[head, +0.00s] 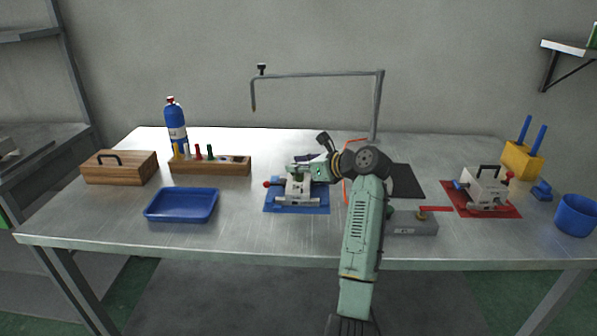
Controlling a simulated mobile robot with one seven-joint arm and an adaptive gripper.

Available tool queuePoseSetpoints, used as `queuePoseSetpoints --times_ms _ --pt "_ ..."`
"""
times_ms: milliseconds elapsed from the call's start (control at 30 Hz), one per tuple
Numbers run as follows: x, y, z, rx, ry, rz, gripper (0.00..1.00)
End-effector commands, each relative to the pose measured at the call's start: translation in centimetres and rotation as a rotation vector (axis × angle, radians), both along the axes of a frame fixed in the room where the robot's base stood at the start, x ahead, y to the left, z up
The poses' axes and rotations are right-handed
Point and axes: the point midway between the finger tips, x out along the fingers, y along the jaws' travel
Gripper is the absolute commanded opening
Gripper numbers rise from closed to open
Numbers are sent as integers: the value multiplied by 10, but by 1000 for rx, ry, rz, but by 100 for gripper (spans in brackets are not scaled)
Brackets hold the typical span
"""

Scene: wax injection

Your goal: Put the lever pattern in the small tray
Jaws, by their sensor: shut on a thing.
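My green arm bends over the middle of the table, and my gripper (299,174) is low over a grey metal mould (297,190) on a blue mat (275,208). The gripper is shut at the top of this mould; its fingers are small here and partly hidden by the wrist. The mould has a red knob at its left side. I cannot make out a lever pattern. A shallow blue tray (182,219), empty, lies left of the mould, apart from it.
A second mould (484,190) with a black handle sits on a red mat (510,211) at right. A wooden box (120,168), a wooden tool rack (210,168) and a blue bottle (176,122) stand at left. A thin metal frame (320,75) rises behind. A blue cup (575,215) stands far right.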

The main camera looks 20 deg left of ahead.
Motion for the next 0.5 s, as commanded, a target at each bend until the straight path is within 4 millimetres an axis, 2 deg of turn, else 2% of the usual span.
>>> queuePoseSetpoints --times_ms 167,500 --pt "0 0 -22 1 2 0 5" --pt "0 0 -25 1 0 0 5"
